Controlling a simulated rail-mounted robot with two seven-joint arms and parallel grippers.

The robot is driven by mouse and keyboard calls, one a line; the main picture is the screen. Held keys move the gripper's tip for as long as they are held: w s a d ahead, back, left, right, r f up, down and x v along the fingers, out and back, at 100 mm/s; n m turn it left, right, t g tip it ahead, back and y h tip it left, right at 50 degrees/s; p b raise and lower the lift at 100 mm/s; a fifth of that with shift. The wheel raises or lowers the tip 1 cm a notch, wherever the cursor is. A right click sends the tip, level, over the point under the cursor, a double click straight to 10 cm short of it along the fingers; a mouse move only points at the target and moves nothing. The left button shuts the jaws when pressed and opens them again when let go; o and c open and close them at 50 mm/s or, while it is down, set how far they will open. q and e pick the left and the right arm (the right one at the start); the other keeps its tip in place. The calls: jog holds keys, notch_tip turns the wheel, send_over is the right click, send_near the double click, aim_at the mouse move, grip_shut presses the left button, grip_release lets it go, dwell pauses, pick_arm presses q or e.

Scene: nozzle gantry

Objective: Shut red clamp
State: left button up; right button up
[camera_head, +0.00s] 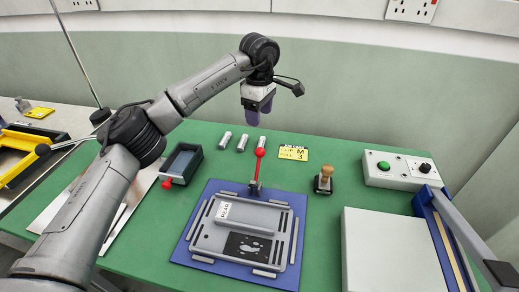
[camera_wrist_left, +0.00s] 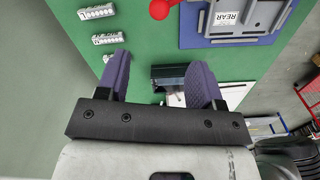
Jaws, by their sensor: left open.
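The red clamp (camera_head: 260,153) has a red ball on a lever that stands up at the back edge of the blue base plate (camera_head: 190,223). Its red ball also shows at the top edge of the left wrist view (camera_wrist_left: 160,8). A grey plate marked REAR (camera_head: 205,238) lies on the base plate in front of the clamp. My left gripper (camera_head: 254,115) is open and empty, with purple fingers pointing down, above and behind the red ball and apart from it. Its fingers also show in the left wrist view (camera_wrist_left: 160,70). My right gripper is not in view.
A dark tray (camera_head: 182,160) with a red knob stands to the left. A yellow card (camera_head: 293,153), a wooden-handled stamp (camera_head: 324,180) and a button box (camera_head: 400,170) are to the right, with a white block (camera_head: 393,250) in front.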

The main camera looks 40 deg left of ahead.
aim_at(260, 148)
pick_arm(q)
notch_tip(260, 148, down, 14)
jog(key=b, duration=0.3)
jog(key=shift+w+b, duration=0.1)
jog(key=shift+b, duration=0.3)
grip_shut()
jog(key=shift+d+r, duration=0.1)
dwell(0.4)
